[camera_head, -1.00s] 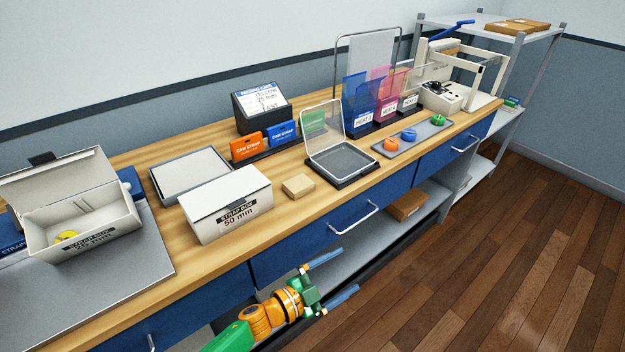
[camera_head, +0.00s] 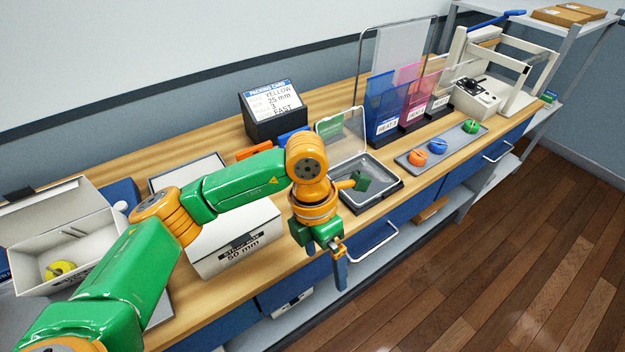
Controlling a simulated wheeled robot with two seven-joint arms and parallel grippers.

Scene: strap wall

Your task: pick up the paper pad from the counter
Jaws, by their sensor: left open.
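A small tan block, which looks like the paper pad, lay on the counter (camera_head: 215,290) between the 50 mm strap box (camera_head: 236,258) and the clear-lidded tray (camera_head: 392,190) in the earlier view. Now my left arm and wrist cover that spot and the block is hidden. My left gripper (camera_head: 338,268) points down near the counter's front edge, above the blue drawers. It is open; one blue-grey finger shows clearly and the other is mostly hidden. I see nothing held in it. My right gripper is out of view.
An open strap box (camera_head: 60,248) with a yellow roll stands at left. A packing card stand (camera_head: 273,112) is behind my arm. Blue and pink bins (camera_head: 384,110), a tray of coloured rolls (camera_head: 443,146) and a white press (camera_head: 490,85) stand to the right.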

